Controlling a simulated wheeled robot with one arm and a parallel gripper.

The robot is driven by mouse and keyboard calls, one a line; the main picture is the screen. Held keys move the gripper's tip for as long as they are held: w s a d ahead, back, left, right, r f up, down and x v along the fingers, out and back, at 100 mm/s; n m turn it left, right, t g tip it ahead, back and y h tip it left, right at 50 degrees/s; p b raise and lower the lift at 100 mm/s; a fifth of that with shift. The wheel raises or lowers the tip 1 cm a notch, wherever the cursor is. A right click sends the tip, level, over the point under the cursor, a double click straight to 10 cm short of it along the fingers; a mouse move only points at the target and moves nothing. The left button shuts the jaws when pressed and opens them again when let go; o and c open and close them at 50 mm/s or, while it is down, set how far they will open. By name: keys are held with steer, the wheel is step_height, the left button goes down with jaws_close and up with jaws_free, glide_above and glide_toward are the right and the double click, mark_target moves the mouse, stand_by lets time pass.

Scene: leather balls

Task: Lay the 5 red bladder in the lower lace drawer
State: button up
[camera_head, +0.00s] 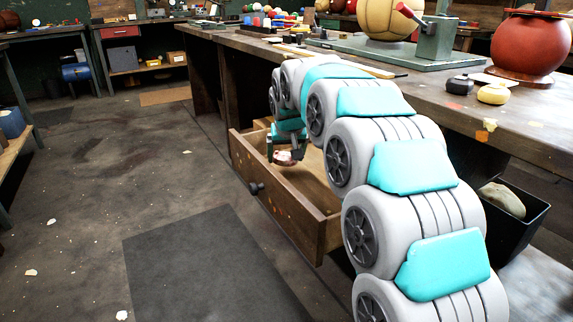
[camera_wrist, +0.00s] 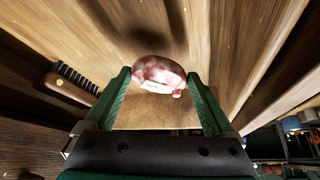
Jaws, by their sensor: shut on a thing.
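My gripper (camera_head: 289,150) reaches down into an open wooden drawer (camera_head: 284,222) under the workbench. In the wrist view, a red and whitish mottled bladder (camera_wrist: 158,75) with a small pale label sits between the tips of my gripper's green fingers (camera_wrist: 160,90). The gripper is shut on it. In the head view the bladder (camera_head: 284,158) shows as a small reddish lump below the gripper, over the drawer's inside. I cannot tell whether it touches the drawer's bottom. The drawer's far interior is partly hidden by my arm.
The drawer's dark knob (camera_head: 256,188) is on its front. The workbench (camera_head: 440,105) above holds a red ball (camera_head: 528,45), a tan ball and a green press. A black bin (camera_head: 515,220) stands at the right.

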steer(key=shift+f, duration=1.25)
steer(key=shift+f, duration=0.1)
steer(key=o, duration=1.1)
steer(key=shift+s+d+r, duration=0.1)
steer(key=shift+s+r, duration=0.15)
steer(key=shift+r, duration=0.4)
steer(key=v, duration=1.1)
steer(key=shift+f, duration=0.1)
